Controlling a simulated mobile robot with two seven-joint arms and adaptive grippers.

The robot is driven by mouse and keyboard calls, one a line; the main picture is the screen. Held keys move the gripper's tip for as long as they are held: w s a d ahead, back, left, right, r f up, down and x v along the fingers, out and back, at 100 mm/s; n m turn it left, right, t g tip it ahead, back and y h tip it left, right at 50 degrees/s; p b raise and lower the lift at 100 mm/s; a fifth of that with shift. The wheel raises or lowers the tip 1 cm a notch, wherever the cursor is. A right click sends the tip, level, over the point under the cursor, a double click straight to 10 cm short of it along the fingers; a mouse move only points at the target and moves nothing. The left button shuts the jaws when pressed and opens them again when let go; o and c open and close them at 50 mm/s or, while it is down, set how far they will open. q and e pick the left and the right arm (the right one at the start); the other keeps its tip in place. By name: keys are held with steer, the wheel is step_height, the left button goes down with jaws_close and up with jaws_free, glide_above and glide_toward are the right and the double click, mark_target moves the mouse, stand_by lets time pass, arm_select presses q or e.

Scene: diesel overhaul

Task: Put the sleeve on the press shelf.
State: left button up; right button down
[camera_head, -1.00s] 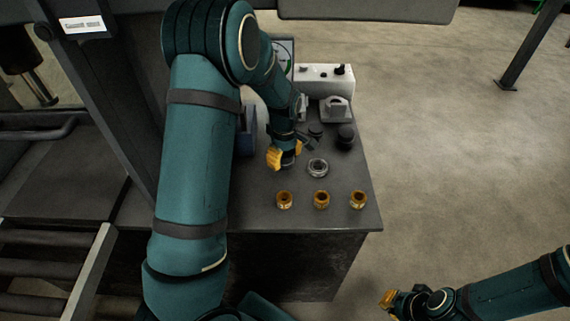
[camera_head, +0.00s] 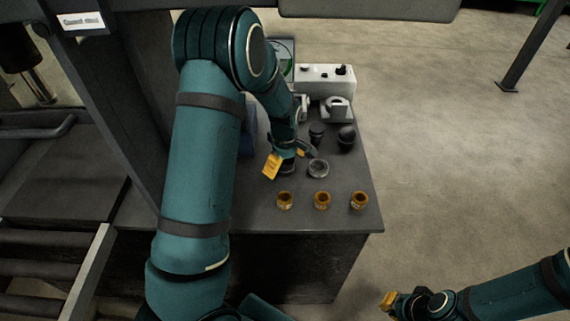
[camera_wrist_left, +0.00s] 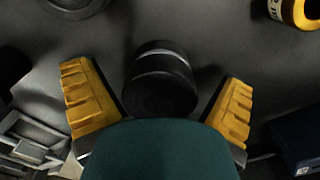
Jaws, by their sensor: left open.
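My left gripper (camera_head: 286,162) is open low over the workbench (camera_head: 260,212), left of a grey metal ring (camera_head: 318,168). In the left wrist view a short black cylinder (camera_wrist_left: 161,80) stands between the spread yellow fingers of the gripper (camera_wrist_left: 160,105), with a gap on both sides. I cannot tell for sure that this cylinder is the sleeve. In the head view the gripper largely hides it. A dark flat surface (camera_head: 65,190) at the left may be the press shelf. My right gripper (camera_head: 390,300) is at the lower right, away from the bench; its opening is unclear.
Two black parts (camera_head: 317,130) (camera_head: 347,137), a grey fixture (camera_head: 337,110) and a white control box (camera_head: 326,80) are farther back. A dark upright (camera_head: 120,110) stands left of my left arm.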

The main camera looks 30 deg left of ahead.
arm_select(q)
step_height(320, 180, up, 8)
steer(key=shift+f+p, duration=0.15)
steer(key=shift+p, duration=0.75)
